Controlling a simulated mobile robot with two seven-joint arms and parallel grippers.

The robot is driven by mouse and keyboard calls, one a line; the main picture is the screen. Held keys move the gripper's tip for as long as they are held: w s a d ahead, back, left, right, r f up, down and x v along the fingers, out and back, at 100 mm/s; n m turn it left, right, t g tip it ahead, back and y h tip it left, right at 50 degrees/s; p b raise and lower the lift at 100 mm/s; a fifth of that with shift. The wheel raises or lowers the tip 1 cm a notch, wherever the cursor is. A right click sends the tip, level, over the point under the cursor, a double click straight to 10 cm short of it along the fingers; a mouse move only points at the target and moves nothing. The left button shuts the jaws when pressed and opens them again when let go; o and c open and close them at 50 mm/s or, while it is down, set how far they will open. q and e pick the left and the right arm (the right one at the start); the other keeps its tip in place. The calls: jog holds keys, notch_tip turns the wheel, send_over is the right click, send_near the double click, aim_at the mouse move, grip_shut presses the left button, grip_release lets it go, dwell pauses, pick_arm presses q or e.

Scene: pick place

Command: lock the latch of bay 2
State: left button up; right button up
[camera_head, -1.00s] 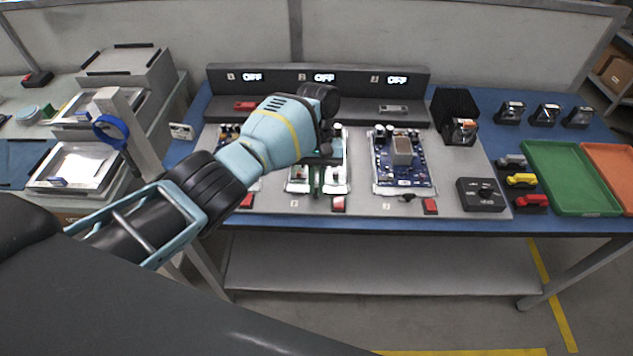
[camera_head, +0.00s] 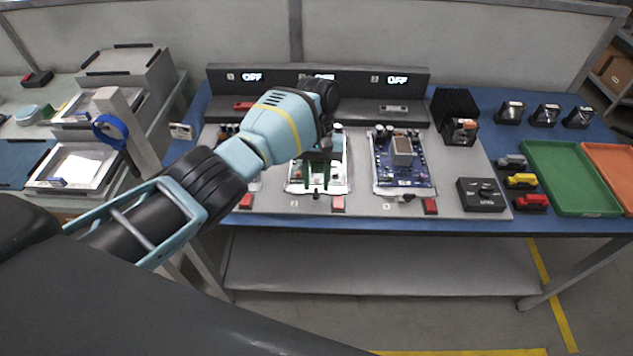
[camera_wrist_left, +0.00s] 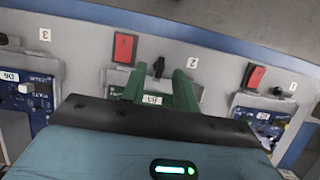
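The bay 2 latch is a small black knob (camera_wrist_left: 158,67) at the front edge of the bay, between the "2" label (camera_wrist_left: 191,62) and a red block (camera_wrist_left: 123,47) in the left wrist view. My left gripper (camera_wrist_left: 160,72) is open, its two green fingers one on each side of the knob; I cannot tell if they touch it. In the head view the left gripper (camera_head: 318,190) reaches down over the bay 2 board (camera_head: 340,176), with the knob (camera_head: 316,196) just at its fingertips. The arm hides part of the board. My right gripper is not in view.
Bay 3, to the right, holds a blue board (camera_head: 385,172) with its own red block (camera_head: 430,207). The displays on the back panel (camera_head: 397,79) read OFF, the middle one partly hidden. A black control box (camera_head: 482,194), toy cars and a green tray (camera_head: 570,180) are farther right.

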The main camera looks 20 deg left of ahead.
pick_arm(q)
jog(key=v, duration=0.6)
jog(key=shift+r+b, duration=0.25)
jog(key=shift+b, duration=0.1)
jog(key=shift+w, duration=0.1)
